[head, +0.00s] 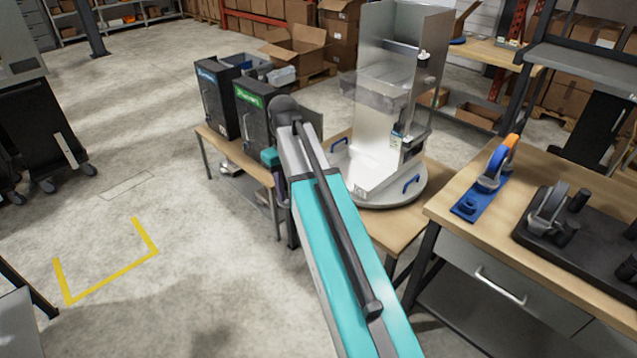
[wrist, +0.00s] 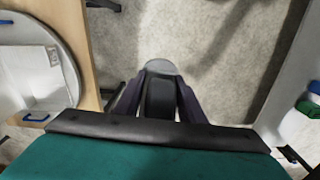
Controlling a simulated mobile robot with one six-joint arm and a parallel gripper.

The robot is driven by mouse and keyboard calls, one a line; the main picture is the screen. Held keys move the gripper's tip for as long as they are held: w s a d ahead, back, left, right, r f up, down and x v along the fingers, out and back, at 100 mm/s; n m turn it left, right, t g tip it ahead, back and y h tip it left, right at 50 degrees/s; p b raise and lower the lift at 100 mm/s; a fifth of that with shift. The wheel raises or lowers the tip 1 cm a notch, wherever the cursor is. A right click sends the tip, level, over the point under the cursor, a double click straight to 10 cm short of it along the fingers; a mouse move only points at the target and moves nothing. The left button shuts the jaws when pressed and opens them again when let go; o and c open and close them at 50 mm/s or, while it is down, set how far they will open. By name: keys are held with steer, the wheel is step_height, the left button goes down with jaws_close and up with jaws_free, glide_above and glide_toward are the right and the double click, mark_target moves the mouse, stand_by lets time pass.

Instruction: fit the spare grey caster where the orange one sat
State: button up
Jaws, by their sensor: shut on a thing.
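My gripper (wrist: 160,80) points down with its dark fingers shut on a black and grey thing (wrist: 161,97); a pale grey rounded end shows beyond the fingertips. I cannot tell for sure that it is a caster. In the head view my gripper (head: 281,196) hangs beside the left bench, partly hidden by my arm. A blue holder (head: 467,207) on the right bench carries a tilted blue and grey piece with an orange part (head: 512,140). To its right, a grey caster-like piece (head: 549,208) stands on a black base (head: 592,238) with several black posts.
A round turntable (head: 385,200) with a tall metal and clear-panelled stand sits on the middle bench. Two dark dispensers (head: 216,98), (head: 252,118), with blue and green labels, stand on the left bench (head: 240,160). Open floor (head: 150,190) lies left.

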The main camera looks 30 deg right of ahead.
steer(key=a+n, duration=0.3)
steer(key=a, duration=0.7)
steer(key=shift+a+f+b, duration=0.15)
steer(key=shift+f+b, duration=0.2)
steer(key=shift+b, duration=0.05)
